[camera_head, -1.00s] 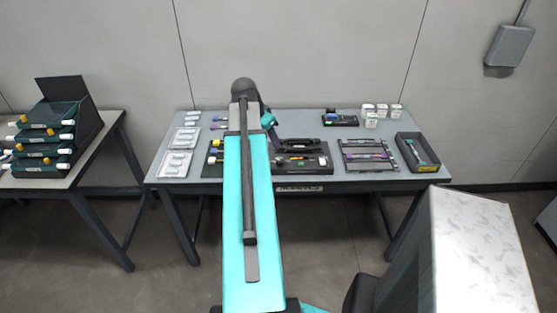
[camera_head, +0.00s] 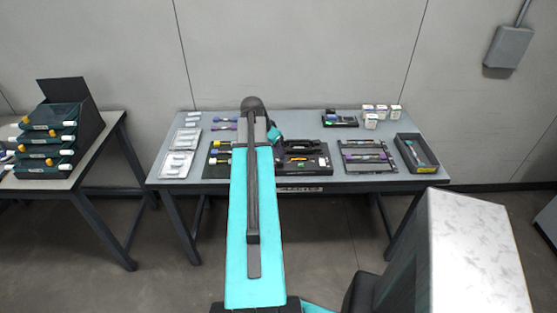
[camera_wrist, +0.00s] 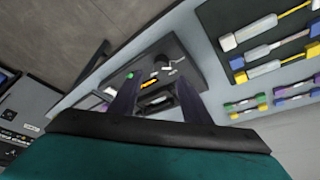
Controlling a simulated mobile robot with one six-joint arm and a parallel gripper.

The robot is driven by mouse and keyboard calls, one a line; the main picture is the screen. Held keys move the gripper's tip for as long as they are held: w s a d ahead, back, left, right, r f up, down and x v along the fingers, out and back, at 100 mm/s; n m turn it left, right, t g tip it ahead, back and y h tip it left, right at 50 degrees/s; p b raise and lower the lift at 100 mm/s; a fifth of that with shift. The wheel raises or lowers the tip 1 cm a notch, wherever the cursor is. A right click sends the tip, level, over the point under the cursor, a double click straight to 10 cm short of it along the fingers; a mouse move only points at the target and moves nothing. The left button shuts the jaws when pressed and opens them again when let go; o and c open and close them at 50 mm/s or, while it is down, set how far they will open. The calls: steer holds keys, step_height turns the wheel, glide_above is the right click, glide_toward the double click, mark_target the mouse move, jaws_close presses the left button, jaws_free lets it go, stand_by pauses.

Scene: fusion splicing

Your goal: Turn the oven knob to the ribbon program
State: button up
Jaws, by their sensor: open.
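My gripper (camera_wrist: 157,82) is open, with its two dark fingers apart and nothing between them. In the wrist view it is over a dark work mat (camera_wrist: 110,82). A black device (camera_wrist: 157,101) shows between the fingers, below them. A dark round shape (camera_wrist: 171,46) at the mat's far end may be the oven knob, but its pointer and program marks are too small to read.
A yellow-and-black tool (camera_wrist: 149,83) lies on the mat. Trays (camera_head: 178,164) with pale parts lie at the bench's left. A rack (camera_head: 367,156) and a dark open tray (camera_head: 416,153) stand at the right. Several small white boxes (camera_head: 370,120) stand at the back.

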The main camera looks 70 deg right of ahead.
mark_target(281, 162)
steer(key=shift+p+x, duration=0.9)
steer(key=shift+x, duration=2.65)
